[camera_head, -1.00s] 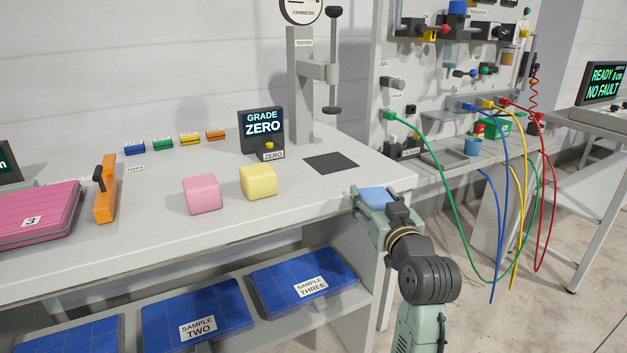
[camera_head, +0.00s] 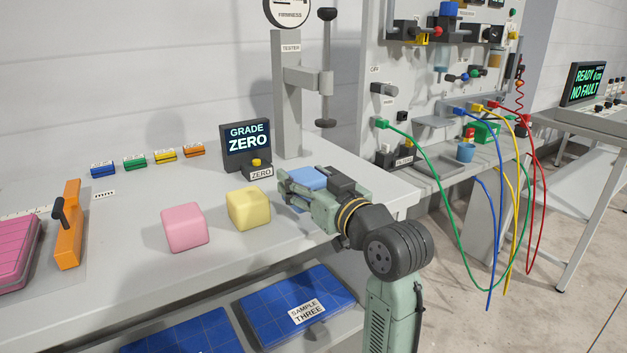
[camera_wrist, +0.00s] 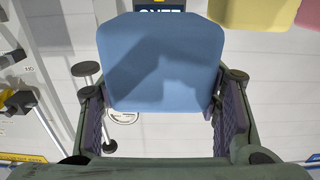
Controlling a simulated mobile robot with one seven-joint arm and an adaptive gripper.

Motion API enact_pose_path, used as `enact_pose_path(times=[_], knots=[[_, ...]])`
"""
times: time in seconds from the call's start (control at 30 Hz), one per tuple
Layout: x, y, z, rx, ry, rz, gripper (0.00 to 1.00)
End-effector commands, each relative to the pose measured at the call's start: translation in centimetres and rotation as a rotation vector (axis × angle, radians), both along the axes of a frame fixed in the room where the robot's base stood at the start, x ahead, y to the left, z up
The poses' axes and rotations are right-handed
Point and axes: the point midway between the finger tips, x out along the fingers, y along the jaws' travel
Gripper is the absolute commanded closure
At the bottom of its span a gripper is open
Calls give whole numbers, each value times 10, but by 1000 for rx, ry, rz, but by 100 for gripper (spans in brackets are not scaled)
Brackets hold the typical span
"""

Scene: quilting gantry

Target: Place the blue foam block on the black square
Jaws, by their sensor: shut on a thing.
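The blue foam block (camera_head: 308,178) is held between the fingers of my gripper (camera_head: 304,184), over the right part of the bench top. In the wrist view the blue block (camera_wrist: 160,62) fills the upper middle, with a finger on each side of its lower part. The black square is hidden in the head view behind my gripper and the block, and I cannot see it in the wrist view. I cannot tell the gap between block and bench.
A yellow block (camera_head: 249,208) and a pink block (camera_head: 185,227) sit on the bench left of my gripper. The grade display (camera_head: 246,144) and the tester post (camera_head: 287,95) stand behind. Coloured cables (camera_head: 440,215) hang at the right. The bench front left of centre is clear.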

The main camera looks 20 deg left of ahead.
Motion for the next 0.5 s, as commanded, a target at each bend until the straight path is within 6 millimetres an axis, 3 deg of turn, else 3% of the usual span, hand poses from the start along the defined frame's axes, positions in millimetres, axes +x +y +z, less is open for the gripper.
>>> enact_pose_path(times=[0.1,0.23,0.5], knots=[[32,4,-1,0,5,0,55],[58,7,-3,0,2,1,55],[73,9,-17,0,4,1,55]])
